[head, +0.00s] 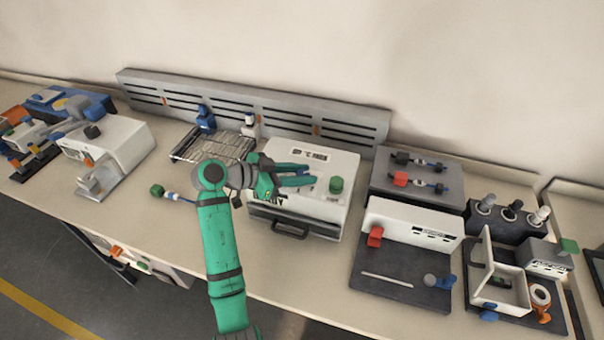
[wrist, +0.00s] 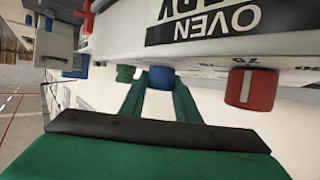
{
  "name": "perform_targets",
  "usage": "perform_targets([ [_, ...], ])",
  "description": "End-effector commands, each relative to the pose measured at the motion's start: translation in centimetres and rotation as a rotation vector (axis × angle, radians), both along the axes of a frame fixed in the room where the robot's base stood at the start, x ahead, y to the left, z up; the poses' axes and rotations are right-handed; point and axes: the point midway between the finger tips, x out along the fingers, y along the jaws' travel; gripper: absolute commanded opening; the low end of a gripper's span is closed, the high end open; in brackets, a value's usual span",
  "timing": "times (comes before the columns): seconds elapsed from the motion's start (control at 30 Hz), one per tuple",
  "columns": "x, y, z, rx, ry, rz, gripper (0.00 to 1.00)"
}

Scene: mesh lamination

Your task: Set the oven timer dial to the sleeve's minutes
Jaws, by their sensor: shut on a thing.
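The white oven (head: 345,157) stands mid-bench, with a dark front and handle. My gripper (head: 312,175) reaches over its top from the left, in green fingers. In the wrist view, which is upside down, the fingers (wrist: 160,88) close on a blue knob (wrist: 161,77) on the oven's top. The fingers hide it in the head view. A green knob (head: 336,184) stands free beyond the fingertips and also shows in the wrist view (wrist: 125,73). A red dial (wrist: 250,88) with a white pointer mark sits beside printed numbers. I cannot read the blue knob's setting or find the sleeve's minutes.
A wire rack (head: 205,147) lies left of the oven. A rod with a green end (head: 157,190) lies on the bench at front left. A dark-based fixture with a red block (head: 375,236) and a grey stand (head: 440,165) crowd the right side. A slotted grey rail (head: 350,120) runs behind.

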Motion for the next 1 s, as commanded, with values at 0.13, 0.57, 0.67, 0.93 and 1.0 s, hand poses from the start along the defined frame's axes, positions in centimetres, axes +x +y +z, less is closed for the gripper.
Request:
perform_targets([
  [0.13, 0.0, 0.0, -0.1, 0.001, 0.002, -0.003, 0.07],
  [0.57, 0.0, 0.0, -0.1, 0.001, 0.002, -0.001, 0.48],
  [0.67, 0.0, 0.0, -0.1, 0.001, 0.002, -0.001, 0.48],
  [0.93, -0.6, 1.6, 0.6, 0.001, 0.001, 0.001, 0.48],
  [1.0, -1.1, 2.6, 1.0, 0.002, 0.001, 0.001, 0.48],
])
